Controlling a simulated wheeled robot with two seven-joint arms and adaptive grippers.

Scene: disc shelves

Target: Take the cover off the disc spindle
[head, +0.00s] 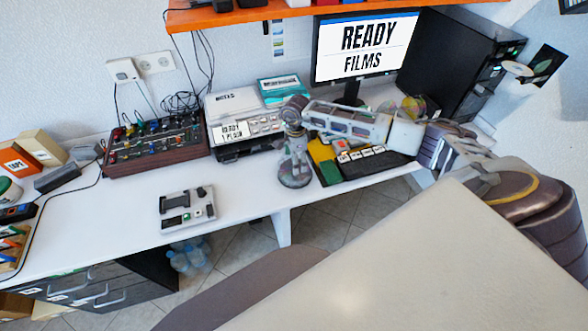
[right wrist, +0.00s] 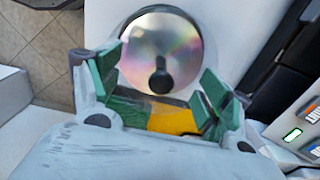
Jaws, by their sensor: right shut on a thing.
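My right gripper (head: 294,112) reaches in from the right to the top of the spindle. In the right wrist view its green-padded fingers (right wrist: 163,70) stand wide apart, shut on the cover, which is clear and hard to make out. I cannot tell whether the cover is clear of the base. My left gripper is not in view.
A monitor (head: 365,48) and a printer-like machine (head: 245,125) stand behind. A grey device (head: 187,207) lies at front left; the desk around it is clear.

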